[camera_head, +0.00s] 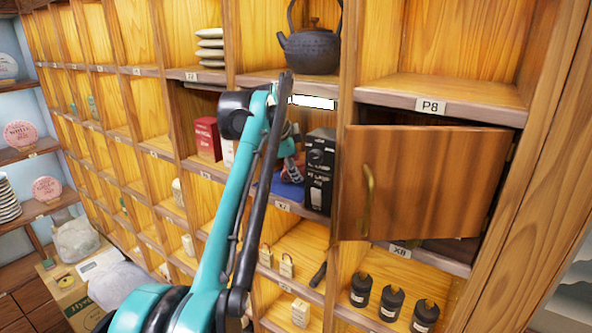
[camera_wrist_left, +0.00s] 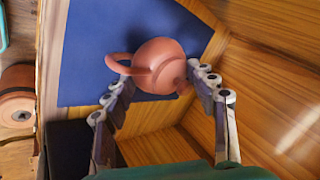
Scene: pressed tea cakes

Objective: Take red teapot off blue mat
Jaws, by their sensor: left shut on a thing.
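The red teapot (camera_wrist_left: 160,62) is a small round reddish-brown pot in the left wrist view, with its looped handle to the left. It shows over the blue mat (camera_wrist_left: 85,45); I cannot tell whether it touches the mat. My left gripper (camera_wrist_left: 160,76) has one finger on each side of the teapot and is shut on it. In the head view the left gripper (camera_head: 288,150) reaches into a shelf compartment, where part of the blue mat (camera_head: 287,189) shows. The teapot is mostly hidden there. My right gripper is in neither view.
Black boxes (camera_head: 319,165) stand just right of my gripper in the compartment. A red box (camera_head: 207,138) stands in the compartment to the left. A wooden door (camera_head: 420,183) with a brass handle is on the right. A dark iron teapot (camera_head: 312,50) sits on the shelf above.

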